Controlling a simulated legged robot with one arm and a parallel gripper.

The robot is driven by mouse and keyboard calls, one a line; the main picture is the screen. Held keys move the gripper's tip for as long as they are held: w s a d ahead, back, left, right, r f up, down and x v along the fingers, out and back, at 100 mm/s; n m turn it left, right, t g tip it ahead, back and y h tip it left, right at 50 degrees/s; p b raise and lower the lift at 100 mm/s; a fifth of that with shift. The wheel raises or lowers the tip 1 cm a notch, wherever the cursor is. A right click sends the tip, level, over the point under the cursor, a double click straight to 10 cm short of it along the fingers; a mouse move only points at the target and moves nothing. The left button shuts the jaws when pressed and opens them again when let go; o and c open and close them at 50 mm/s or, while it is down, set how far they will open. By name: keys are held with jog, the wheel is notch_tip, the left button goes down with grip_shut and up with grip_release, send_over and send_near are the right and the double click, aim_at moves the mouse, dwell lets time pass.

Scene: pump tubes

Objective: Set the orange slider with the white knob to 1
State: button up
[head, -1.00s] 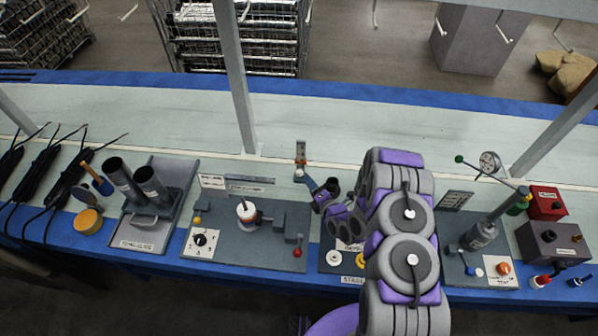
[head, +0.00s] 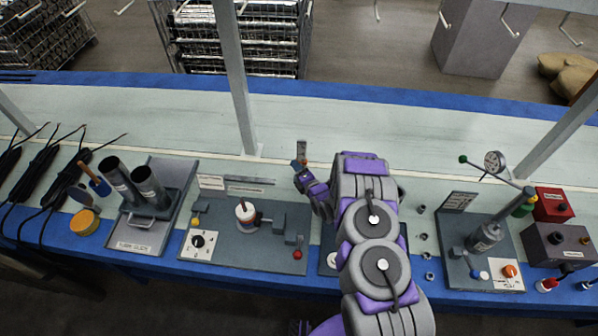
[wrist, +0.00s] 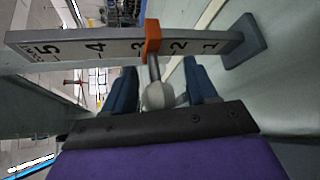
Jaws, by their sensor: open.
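The orange slider (wrist: 152,37) sits on a pale scale bar (wrist: 90,45) between the marks 3 and 2, nearer 3, in the wrist view. The bar's numbers run from 5 at left to 1 at right. The slider's stem ends in a round white knob (wrist: 158,96) facing the camera. My gripper (wrist: 160,66) is open, with one dark blue finger on each side of the knob and visible gaps to both. In the head view my gripper (head: 299,166) is at the scale's near end (head: 302,150) and hides the slider and knob.
At the right end of the bar is a grey block (wrist: 244,42). In the head view, a panel with a dial and red knob (head: 245,232) lies left of my arm, and a gauge stand (head: 485,237) lies right. A grey post (head: 236,80) rises behind.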

jog(key=shift+a, duration=0.1)
jog(key=shift+a, duration=0.15)
jog(key=c, duration=0.4)
grip_shut()
